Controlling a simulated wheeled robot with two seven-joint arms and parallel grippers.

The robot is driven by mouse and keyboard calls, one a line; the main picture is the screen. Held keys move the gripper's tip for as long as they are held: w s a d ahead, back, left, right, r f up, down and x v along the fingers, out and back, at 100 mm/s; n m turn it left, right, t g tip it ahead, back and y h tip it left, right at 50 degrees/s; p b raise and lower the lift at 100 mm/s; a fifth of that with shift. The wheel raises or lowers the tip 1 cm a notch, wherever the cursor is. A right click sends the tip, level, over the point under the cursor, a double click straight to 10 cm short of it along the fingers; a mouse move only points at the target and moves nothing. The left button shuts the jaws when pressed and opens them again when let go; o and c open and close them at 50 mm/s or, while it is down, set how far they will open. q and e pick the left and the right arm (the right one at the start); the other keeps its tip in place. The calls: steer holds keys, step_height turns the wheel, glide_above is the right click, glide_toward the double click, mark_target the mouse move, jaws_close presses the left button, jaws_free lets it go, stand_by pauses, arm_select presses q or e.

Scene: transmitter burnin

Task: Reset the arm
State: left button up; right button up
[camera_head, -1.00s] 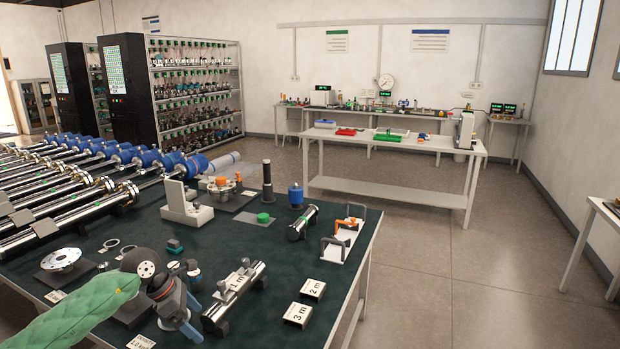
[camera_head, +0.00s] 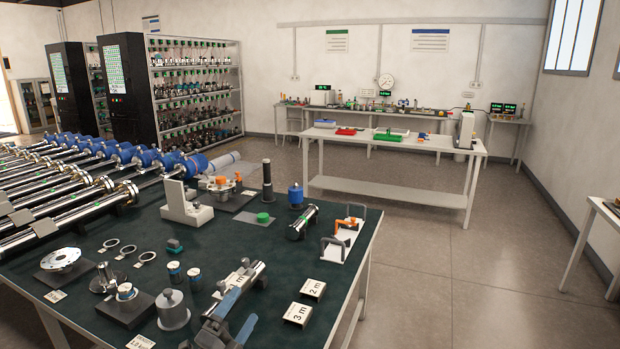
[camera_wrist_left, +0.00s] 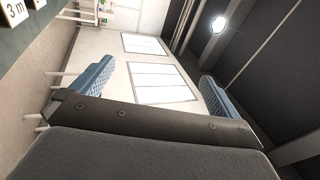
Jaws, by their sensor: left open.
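My left gripper (camera_head: 239,312) shows at the bottom of the head view, with blue fingers in front of the near edge of the dark green bench top (camera_head: 225,246). In the left wrist view its two blue fingers (camera_wrist_left: 155,90) are wide apart with nothing between them. That view looks past the fingers toward the wall, windows and ceiling. The fingers overlap the lower end of a silver cylinder on a stand (camera_head: 243,278) in the head view; I cannot tell whether they touch. My right gripper is not in view.
On the bench stand a grey weight-like piece (camera_head: 172,312), a flanged disc (camera_head: 60,259), small blue cylinders (camera_head: 194,279) and "3 m" (camera_head: 297,315) and "2 m" (camera_head: 313,289) blocks. A rack (camera_head: 195,85) stands behind. Open floor (camera_head: 430,260) lies to the right.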

arm_select(q)
steer(key=s+a+f+n+g+y, duration=0.35)
steer(key=s+f+n+y, duration=0.2)
steer(key=f+n, duration=0.25)
steer(key=s+a+f+n+g+y, duration=0.3)
steer(key=s+a+f+n+y, duration=0.2)
steer(key=f+n+y, duration=0.3)
steer(key=s+d+f+n+g+h, duration=0.1)
steer(key=s+f+n+g+h, duration=0.3)
steer(key=s, duration=0.6)
steer(key=s+d+f+n+g+y, duration=0.1)
steer(key=s+d+f+g, duration=0.1)
steer(key=s+f+g, duration=0.65)
steer(key=s+d+f+t+h, duration=0.1)
steer(key=s+d+f, duration=0.3)
steer(key=f, duration=0.4)
steer(key=shift+s+d, duration=0.35)
steer(key=shift+d, duration=0.2)
